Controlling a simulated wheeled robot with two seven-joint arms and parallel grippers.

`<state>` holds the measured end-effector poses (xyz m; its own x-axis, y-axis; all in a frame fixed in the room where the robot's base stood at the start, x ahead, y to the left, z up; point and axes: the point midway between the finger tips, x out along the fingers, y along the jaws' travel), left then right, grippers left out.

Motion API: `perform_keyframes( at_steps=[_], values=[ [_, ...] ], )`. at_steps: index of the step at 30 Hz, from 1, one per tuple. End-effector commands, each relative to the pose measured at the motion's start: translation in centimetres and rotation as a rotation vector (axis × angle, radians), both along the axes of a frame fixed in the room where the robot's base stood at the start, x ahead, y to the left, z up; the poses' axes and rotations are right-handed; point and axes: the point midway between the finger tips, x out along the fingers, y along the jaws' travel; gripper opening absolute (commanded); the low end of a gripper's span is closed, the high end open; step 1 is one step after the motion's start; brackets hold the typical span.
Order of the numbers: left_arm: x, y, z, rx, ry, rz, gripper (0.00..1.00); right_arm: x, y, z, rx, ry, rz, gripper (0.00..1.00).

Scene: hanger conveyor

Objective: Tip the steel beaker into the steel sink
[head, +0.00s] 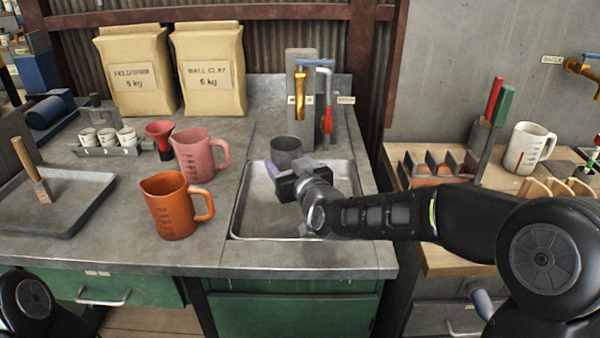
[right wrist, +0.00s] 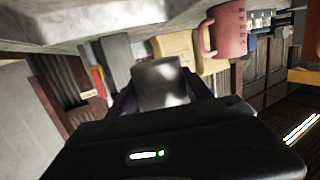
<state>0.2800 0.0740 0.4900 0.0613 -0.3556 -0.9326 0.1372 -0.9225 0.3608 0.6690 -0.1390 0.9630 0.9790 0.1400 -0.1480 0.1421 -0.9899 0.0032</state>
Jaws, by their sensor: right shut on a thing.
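The grey steel beaker (head: 286,148) is over the back part of the steel sink (head: 240,213) and looks roughly upright in the head view, its round mouth showing. My right gripper (head: 285,178) is shut on the beaker, reaching in from the right above the basin. In the right wrist view the beaker (right wrist: 160,82) sits between the two dark fingers. Its contents cannot be made out. The sink's basin is partly hidden by my right gripper and forearm. My left gripper is out of view.
An orange jug (head: 172,210) and a pink jug (head: 193,158) stand left of the sink. A faucet with coloured handles (head: 326,100) rises behind it. A tray (head: 75,215) lies far left, two bags (head: 135,75) at the back. A white jug (head: 525,150) stands right.

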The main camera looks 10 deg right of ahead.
Motion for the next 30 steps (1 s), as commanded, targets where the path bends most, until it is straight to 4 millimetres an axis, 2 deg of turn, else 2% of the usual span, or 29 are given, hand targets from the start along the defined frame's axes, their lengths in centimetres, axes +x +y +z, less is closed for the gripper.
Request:
perform_keyframes(
  at_steps=[12, 26, 30],
  values=[
    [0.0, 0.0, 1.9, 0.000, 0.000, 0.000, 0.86, 0.0, 0.0, 2.8, 0.003, -0.001, 0.000, 0.07],
    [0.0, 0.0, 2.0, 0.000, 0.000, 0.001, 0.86, 0.0, 0.0, 3.1, 0.002, -0.001, -0.001, 0.07],
    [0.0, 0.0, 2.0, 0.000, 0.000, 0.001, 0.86, 0.0, -0.4, 4.2, 0.003, -0.002, -0.022, 0.07]
  ],
)
